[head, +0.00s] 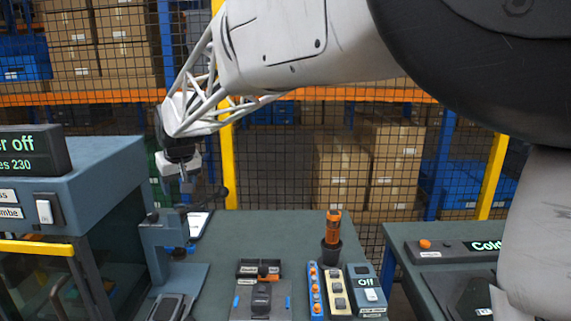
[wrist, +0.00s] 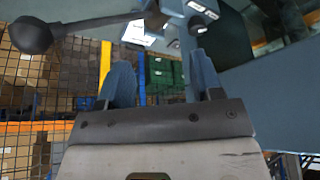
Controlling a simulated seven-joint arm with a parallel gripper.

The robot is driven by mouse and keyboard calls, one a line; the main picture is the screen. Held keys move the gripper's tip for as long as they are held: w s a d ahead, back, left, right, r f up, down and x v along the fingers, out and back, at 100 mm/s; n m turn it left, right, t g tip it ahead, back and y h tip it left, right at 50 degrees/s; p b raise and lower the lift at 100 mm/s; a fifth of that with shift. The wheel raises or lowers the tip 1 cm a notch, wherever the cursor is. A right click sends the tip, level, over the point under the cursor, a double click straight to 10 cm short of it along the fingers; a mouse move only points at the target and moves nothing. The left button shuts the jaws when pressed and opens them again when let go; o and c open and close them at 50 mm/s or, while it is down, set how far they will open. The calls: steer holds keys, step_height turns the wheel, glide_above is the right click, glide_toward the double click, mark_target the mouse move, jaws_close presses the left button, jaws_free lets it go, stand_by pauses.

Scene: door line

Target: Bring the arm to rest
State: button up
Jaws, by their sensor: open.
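My arm reaches across the top of the head view, and my gripper (head: 187,186) hangs at its left end, above the rear left of the green-grey bench (head: 230,228). In the wrist view my gripper (wrist: 160,72) has its two fingers apart, with nothing held between them. A blue-grey press-like stand (head: 160,235) is just below and beside it in the head view. A dark lever with a ball knob (wrist: 32,36) crosses the upper left of the wrist view, close beyond the fingers. I cannot tell whether anything touches it.
A blue-grey cabinet (head: 85,178) with a yellow handle stands left. On the bench are a dark cup with an orange-topped tool (head: 333,228), a blue button strip (head: 315,290) and a switch box reading "Off" (head: 366,285). A mesh fence (head: 270,165) stands behind. A second bench (head: 420,235) is right.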

steer(key=s+d+r+m, duration=0.15)
steer(key=s+d, duration=0.25)
steer(key=d, duration=0.5)
steer(key=s+d+r+m+t, duration=0.1)
steer(key=s+d+r, duration=0.3)
steer(key=d, duration=0.5)
steer(key=s+d+r+m, duration=0.1)
steer(key=s+d, duration=0.4)
steer(key=d, duration=0.5)
steer(key=s+d+f+m+h, duration=0.2)
steer(key=s+d, duration=0.9)
steer(key=s+d+f+m+t, duration=0.1)
steer(key=s+d+f, duration=0.1)
steer(key=s+d, duration=0.35)
steer(key=s+d+f+m, duration=0.2)
steer(key=s+f, duration=0.1)
steer(key=s, duration=0.5)
step_height(320, 180, down, 9)
steer(key=w+g+h, duration=0.1)
steer(key=g, duration=0.2)
steer(key=shift+w, duration=0.35)
